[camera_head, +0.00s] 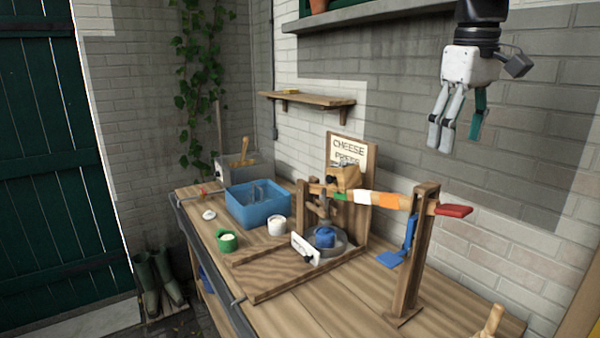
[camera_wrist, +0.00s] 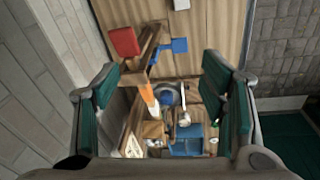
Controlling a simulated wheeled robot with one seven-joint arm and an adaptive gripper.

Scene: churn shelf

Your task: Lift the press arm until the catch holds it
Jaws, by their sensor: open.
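The wooden cheese press stands on the workbench in the head view. Its press arm (camera_head: 375,199) has green, white and orange bands and a red end grip (camera_head: 453,211). The arm lies roughly level and passes through the slotted wooden post (camera_head: 414,255). A blue catch (camera_head: 393,258) hangs at the post. My gripper (camera_head: 456,140) is open and empty, in the air above the arm and well apart from it. In the wrist view the gripper's green-padded fingers (camera_wrist: 162,103) frame the press from above, with the red grip (camera_wrist: 124,42) and blue catch (camera_wrist: 179,46) at the upper part.
A blue tub (camera_head: 245,207), a green cup (camera_head: 227,240) and a white cup (camera_head: 277,225) stand left of the press. A wall shelf (camera_head: 350,35) is above, near my arm. A wooden peg (camera_head: 491,320) is at the front right. The air around the red grip is free.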

